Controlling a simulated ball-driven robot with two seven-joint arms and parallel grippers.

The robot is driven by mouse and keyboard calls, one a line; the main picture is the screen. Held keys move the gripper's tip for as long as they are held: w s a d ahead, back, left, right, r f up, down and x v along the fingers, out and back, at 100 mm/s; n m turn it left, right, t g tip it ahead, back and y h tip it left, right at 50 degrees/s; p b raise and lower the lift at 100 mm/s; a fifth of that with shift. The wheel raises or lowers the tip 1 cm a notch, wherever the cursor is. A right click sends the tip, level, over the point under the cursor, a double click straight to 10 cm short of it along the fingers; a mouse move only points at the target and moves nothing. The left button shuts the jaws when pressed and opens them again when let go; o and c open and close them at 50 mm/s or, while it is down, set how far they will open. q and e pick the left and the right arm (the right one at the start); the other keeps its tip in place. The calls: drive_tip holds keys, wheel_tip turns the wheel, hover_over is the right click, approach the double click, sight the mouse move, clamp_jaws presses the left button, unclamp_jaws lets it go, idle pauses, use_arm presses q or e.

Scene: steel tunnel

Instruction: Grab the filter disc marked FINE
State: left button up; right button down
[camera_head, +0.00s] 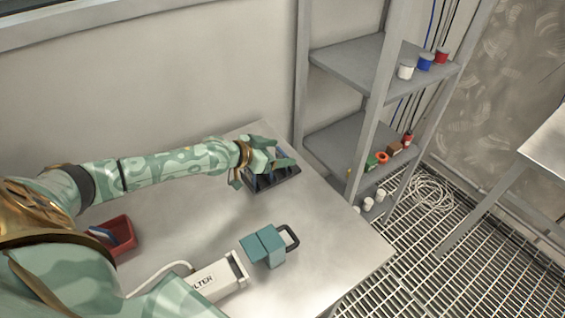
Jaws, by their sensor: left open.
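My left arm reaches in from the left across the metal table. Its green gripper (281,152) is open over a dark tray (288,181) near the table's back edge. The gripper and wrist hide part of the tray and its contents. Something dark bluish shows inside it, but I cannot tell its shape. No disc with a readable FINE mark shows. A white housing (221,279) with lettering ending in "LTER" lies at the table's front. My right gripper is not in view.
A teal block with a dark handle (265,247) sits right of the housing. A red bin (124,228) with blue and white contents stands at left. A grey shelf rack (352,62) with small jars rises behind the table's right side. The table's middle is clear.

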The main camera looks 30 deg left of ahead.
use_arm(q)
drive_tip(key=shift+x, duration=1)
drive_tip(key=shift+s, duration=0.1)
drive_tip(key=c, duration=1)
drive_tip(key=shift+c, duration=0.2)
